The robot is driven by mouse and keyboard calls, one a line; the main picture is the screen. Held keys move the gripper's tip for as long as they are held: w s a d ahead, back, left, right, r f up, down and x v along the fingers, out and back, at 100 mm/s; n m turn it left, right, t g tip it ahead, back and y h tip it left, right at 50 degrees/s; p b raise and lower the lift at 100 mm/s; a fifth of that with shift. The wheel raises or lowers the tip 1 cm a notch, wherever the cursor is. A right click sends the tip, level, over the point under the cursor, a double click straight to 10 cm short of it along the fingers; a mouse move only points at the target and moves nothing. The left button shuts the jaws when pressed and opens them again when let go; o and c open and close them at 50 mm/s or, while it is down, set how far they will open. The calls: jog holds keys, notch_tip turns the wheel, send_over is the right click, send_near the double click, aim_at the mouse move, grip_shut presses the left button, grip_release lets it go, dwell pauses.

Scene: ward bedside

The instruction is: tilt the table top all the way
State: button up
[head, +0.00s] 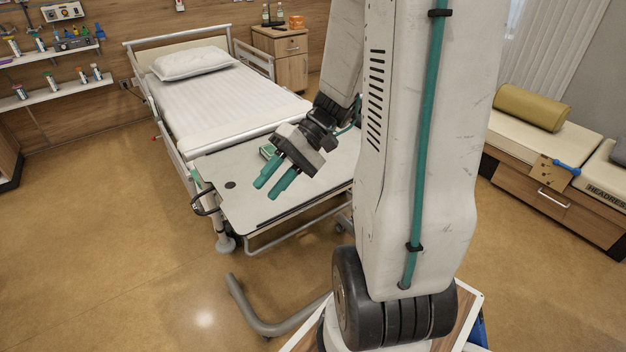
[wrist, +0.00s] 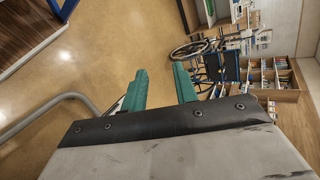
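The overbed table's pale grey top (head: 240,205) reaches across the foot of the bed and looks close to level; any slight tilt is hard to judge. A black loop handle (head: 205,203) sticks out at its left edge, with a small green part just above it. My gripper (head: 274,188) is over the table top, pointing down-left, with its teal fingers apart and nothing between them. The gripper also shows in the wrist view (wrist: 160,86), fingers apart over floor. The handle does not show in the wrist view. A small green object (head: 267,152) is on the top behind my gripper, partly hidden.
The bed (head: 232,103) stands behind the table. The curved tube of the table base (head: 262,322) lies low in front. A bench with an olive bolster (head: 530,108) is at the right. The floor at the left is clear. A wheelchair (wrist: 213,66) shows in the wrist view.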

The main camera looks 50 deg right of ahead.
jog(key=w+d+f+m+t+y, duration=0.2)
jog(key=d+f+m+t, duration=0.15)
jog(key=d, duration=0.25)
jog(key=m+t+h, duration=0.9)
jog(key=t+h, duration=0.1)
jog(key=t, duration=0.3)
send_near(335, 189)
jog(key=w, duration=0.2)
jog(key=w+a, duration=0.1)
jog(key=w, duration=0.1)
jog(key=shift+w+a+r, duration=0.15)
jog(key=shift+w, duration=0.05)
jog(key=shift+w+h, duration=0.15)
jog(key=shift+h, duration=0.25)
jog(key=w, duration=0.4)
jog(key=w+a, duration=0.1)
jog(key=w, duration=0.2)
jog(key=shift+w, duration=0.1)
grip_shut()
